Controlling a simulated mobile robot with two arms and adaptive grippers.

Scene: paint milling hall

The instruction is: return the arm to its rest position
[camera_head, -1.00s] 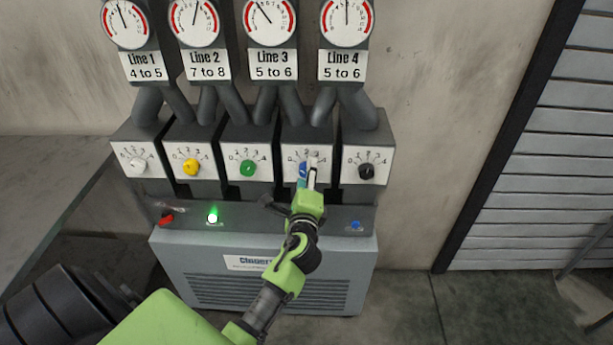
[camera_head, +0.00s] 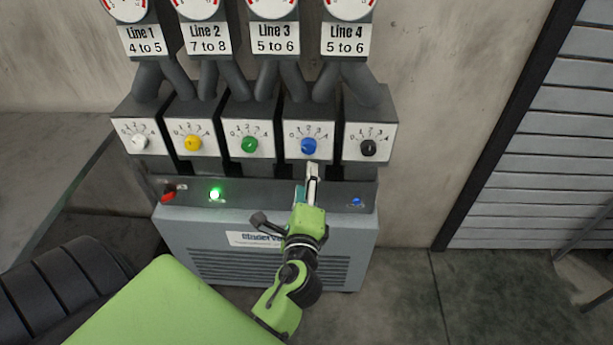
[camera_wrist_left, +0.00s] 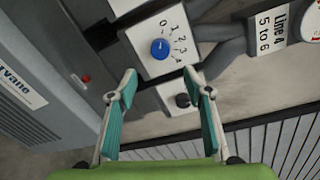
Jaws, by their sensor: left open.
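My left gripper (camera_head: 308,182) is in front of the machine, just below the blue knob (camera_head: 308,146). In the left wrist view the gripper (camera_wrist_left: 162,88) is open, with its two teal-padded fingers apart and nothing between them. The blue knob (camera_wrist_left: 159,49) shows ahead of the fingertips, clear of them, on its white dial plate. My left arm comes in from the lower left of the head view. My right gripper is in neither view.
White (camera_head: 139,141), yellow (camera_head: 193,143), green (camera_head: 249,145) and black (camera_head: 368,148) knobs line the machine. A grey table (camera_head: 45,165) stands left; floor at right is open.

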